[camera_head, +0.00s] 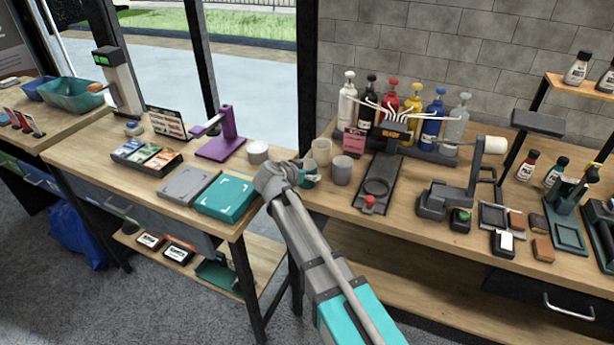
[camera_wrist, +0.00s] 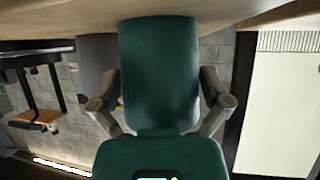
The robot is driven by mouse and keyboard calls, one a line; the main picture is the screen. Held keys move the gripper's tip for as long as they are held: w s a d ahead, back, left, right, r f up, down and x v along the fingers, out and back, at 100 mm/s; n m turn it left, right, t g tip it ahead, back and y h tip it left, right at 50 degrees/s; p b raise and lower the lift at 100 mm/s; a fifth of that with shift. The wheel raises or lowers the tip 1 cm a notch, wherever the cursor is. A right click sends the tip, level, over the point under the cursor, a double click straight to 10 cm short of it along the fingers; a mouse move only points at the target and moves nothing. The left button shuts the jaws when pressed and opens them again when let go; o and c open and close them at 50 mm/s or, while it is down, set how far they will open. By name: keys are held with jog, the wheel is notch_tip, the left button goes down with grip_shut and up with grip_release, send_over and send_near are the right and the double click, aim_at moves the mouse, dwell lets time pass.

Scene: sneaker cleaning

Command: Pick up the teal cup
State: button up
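The teal cup (camera_wrist: 160,65) stands between the two fingers of my gripper (camera_wrist: 160,80) and fills the space between them in the wrist view. The fingertips lie close against its left and right sides. I cannot tell whether they press on it. In the head view, a small part of the teal cup (camera_head: 309,178) shows just right of my gripper (camera_head: 296,172), low at the workbench top. My wrist hides the rest of it.
A white round container (camera_head: 257,152) and a teal flat box (camera_head: 224,196) are to the left. Pump bottles (camera_head: 412,108) line the back.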

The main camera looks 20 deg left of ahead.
jog(key=c, duration=0.4)
jog(key=shift+r, duration=0.2)
jog(key=shift+c, duration=0.2)
jog(key=shift+r+p, duration=0.75)
jog(key=shift+p, duration=0.2)
jog(key=s+d+r+p, duration=0.5)
jog(key=s+r+p, duration=0.6)
jog(key=s, duration=0.2)
jog(key=shift+d, duration=0.15)
